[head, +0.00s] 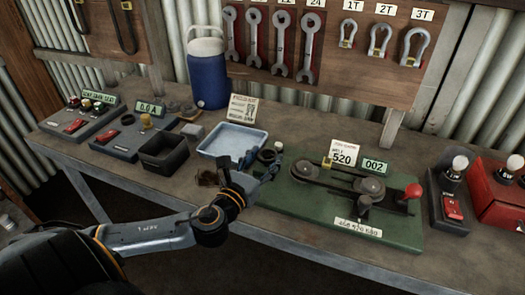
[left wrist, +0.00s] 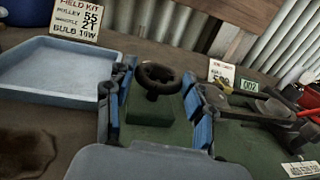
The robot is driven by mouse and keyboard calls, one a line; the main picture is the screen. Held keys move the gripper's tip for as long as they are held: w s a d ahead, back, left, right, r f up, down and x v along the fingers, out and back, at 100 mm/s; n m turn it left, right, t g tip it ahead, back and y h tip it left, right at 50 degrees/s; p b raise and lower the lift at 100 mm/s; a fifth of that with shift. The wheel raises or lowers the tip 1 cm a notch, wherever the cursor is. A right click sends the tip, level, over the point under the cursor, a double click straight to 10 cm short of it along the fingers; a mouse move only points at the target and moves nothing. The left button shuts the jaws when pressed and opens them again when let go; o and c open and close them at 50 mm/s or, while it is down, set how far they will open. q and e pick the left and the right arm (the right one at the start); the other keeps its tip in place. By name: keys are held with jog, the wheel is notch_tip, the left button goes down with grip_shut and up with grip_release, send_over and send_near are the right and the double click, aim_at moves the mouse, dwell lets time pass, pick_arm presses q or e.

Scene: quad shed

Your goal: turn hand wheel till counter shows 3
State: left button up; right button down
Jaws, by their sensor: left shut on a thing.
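The dark hand wheel (head: 267,155) stands at the left end of the green machine base (head: 300,205). In the left wrist view the hand wheel (left wrist: 157,76) sits on a green block between my two blue-padded fingers. My left gripper (head: 261,167) is shut on the hand wheel, with one finger on each side; in the left wrist view the gripper (left wrist: 159,105) hides little of the rim. The counter (head: 375,167) reads 002; it also shows small in the left wrist view (left wrist: 249,86). My right gripper is not in view.
A belt on two pulleys (head: 338,178) and a red-knobbed lever (head: 412,191) are on the base. A blue tray (head: 232,143) lies left of the wheel. A white card (head: 343,152) reads 520. Lamp boxes (head: 450,208) stand at right.

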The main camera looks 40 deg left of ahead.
pick_arm(q)
jog(key=n+y+p, duration=0.1)
jog(key=n+g+y+p, duration=0.1)
jog(key=y, duration=0.1)
jog(key=n+y+p, duration=0.1)
jog(key=y, duration=0.1)
jog(key=shift+w+d+r+n+p, duration=0.1)
jog(key=shift+d+r+n+p, duration=0.2)
jog(key=shift+d+p, duration=0.1)
jog(key=shift+w+d+f+n+g+y+p, duration=0.1)
jog(key=shift+n+g+y+p, duration=0.7)
jog(key=shift+y, duration=0.4)
jog(key=shift+w+f+n+g+y+p, duration=0.1)
jog(key=shift+n+g+y+p, duration=0.45)
jog(key=shift+n+g+y, duration=0.5)
jog(key=shift+y, duration=0.25)
jog(key=o, duration=1.2)
jog(key=shift+f, duration=0.1)
jog(key=shift+s+d, duration=0.1)
jog(key=shift+s, duration=0.05)
jog(key=v, duration=1.1)
jog(key=shift+s+d, duration=0.25)
jog(key=shift+s, duration=0.1)
jog(key=shift+f, duration=0.1)
